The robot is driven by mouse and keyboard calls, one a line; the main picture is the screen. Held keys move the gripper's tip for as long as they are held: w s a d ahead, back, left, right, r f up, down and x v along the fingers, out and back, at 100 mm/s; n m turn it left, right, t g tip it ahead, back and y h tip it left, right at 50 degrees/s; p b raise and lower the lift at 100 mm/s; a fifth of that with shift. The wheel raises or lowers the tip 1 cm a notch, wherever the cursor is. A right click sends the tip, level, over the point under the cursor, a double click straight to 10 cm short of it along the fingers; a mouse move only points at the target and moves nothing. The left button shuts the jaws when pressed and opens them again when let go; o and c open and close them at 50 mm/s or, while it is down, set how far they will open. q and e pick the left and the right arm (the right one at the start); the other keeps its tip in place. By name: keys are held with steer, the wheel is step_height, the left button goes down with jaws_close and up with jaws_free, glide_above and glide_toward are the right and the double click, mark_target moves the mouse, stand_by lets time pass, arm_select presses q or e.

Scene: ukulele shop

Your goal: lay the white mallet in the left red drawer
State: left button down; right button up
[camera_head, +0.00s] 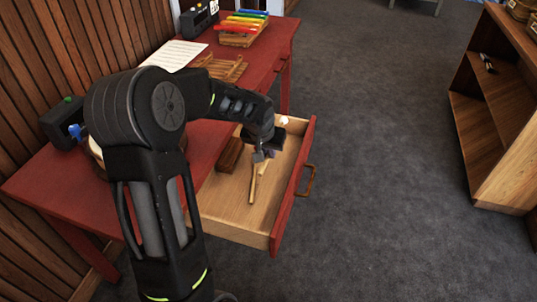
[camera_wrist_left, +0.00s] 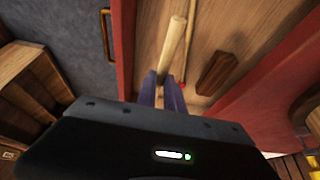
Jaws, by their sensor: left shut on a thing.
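The left red drawer (camera_head: 235,207) is pulled open, with a pale wooden inside and a red front. My left gripper (camera_head: 262,156) points down into it and is shut on the white mallet (camera_head: 284,120). The mallet's round white head shows beyond the gripper in the head view. In the left wrist view the pale handle of the white mallet (camera_wrist_left: 172,45) runs up from between the fingertips (camera_wrist_left: 163,88), over the drawer floor. I cannot tell whether it touches the floor. My right gripper is out of view.
A thin stick with a red tip (camera_wrist_left: 190,45) lies in the drawer beside the held handle. A dark brown wooden block (camera_head: 229,155) lies nearer the table. The red table (camera_head: 205,140) carries paper (camera_head: 175,56) and a coloured xylophone (camera_head: 242,28). A wooden shelf (camera_head: 505,120) stands right.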

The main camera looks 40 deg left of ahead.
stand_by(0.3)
arm_select(q)
step_height(320, 180, down, 14)
steer(key=b, duration=1.1)
steer(key=shift+f+b, duration=0.15)
steer(key=shift+b, duration=0.2)
steer(key=c, duration=1.4)
jaws_free()
steer(key=shift+o, duration=0.2)
steer(key=v, duration=0.8)
steer(key=shift+p, duration=0.45)
steer(key=shift+w, duration=0.1)
